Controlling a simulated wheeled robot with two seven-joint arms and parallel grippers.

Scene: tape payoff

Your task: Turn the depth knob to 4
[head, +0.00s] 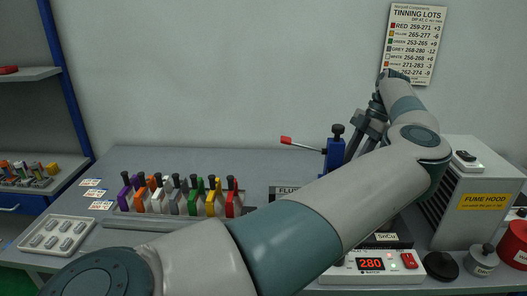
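A blue upright device (334,158) stands at the back of the bench, with a black knob (337,130) on top and a red-tipped lever (287,140) pointing left. No scale or number is readable on the knob, and I cannot tell if it is the depth knob. My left arm crosses from the lower left to the upper right and bends back. Its gripper (359,142) hangs just right of the blue device, apart from the knob in the picture. Its fingertips are partly hidden behind my forearm, so its opening is unclear. My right gripper is not in view.
A rack (120,220) of several coloured tools stands left of my arm. A grey tray (58,236) lies at front left. A unit reading 280 (371,265), a fume hood (465,190) and small containers (481,262) stand right. A tinning chart (416,42) hangs behind.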

